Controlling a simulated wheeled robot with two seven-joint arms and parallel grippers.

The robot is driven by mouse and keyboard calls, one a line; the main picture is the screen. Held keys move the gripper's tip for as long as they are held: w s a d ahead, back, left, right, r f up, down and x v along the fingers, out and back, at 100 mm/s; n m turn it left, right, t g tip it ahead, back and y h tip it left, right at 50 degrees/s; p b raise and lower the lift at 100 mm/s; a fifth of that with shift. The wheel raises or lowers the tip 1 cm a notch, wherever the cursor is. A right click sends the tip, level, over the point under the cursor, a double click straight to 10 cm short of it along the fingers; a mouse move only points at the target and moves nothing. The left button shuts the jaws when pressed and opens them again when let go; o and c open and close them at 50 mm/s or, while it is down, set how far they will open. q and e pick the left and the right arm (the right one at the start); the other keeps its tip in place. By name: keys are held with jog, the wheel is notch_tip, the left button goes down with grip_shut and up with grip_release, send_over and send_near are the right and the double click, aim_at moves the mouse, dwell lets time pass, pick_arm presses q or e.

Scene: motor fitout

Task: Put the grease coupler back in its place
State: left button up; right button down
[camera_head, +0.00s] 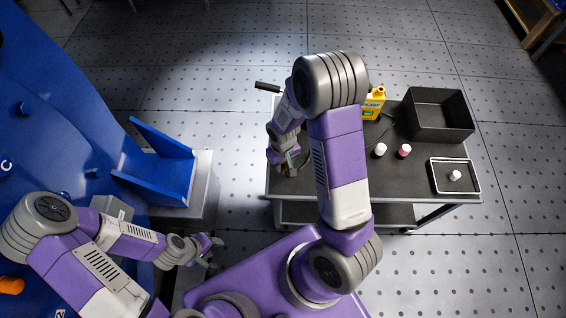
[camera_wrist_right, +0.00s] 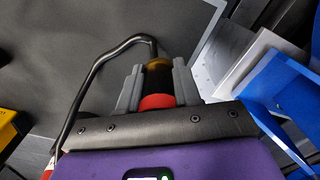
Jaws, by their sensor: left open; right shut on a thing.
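My right gripper (camera_head: 291,172) is over the left part of the cart in the head view, mostly hidden by my arm. In the right wrist view its fingers (camera_wrist_right: 158,88) are shut on a short cylinder, apparently the grease coupler (camera_wrist_right: 157,78), with a black body, a red band and an amber end. A black hose (camera_wrist_right: 98,68) curves from its far end to the lower left. In the head view a thin dark hose (camera_head: 391,130) lies on the cart. My left gripper (camera_head: 213,250) is open and empty, low at the left. The coupler's place cannot be made out.
The dark cart top (camera_head: 420,143) holds a yellow jug (camera_head: 374,105), a black bin (camera_head: 439,115), a white cap (camera_head: 380,150), a pink cap (camera_head: 404,150) and a framed tray (camera_head: 437,188). A black handle (camera_head: 267,86) juts past the cart's left edge. A blue bracket (camera_head: 160,165) stands left.

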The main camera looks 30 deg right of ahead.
aim_at(283, 168)
jog(key=shift+f+b, duration=1.15)
jog(key=shift+f, duration=0.35)
dwell(0.4)
jog(key=c, duration=0.7)
grip_release()
notch_tip(283, 168, up, 8)
jog(key=p, duration=0.3)
jog(key=shift+f, duration=0.15)
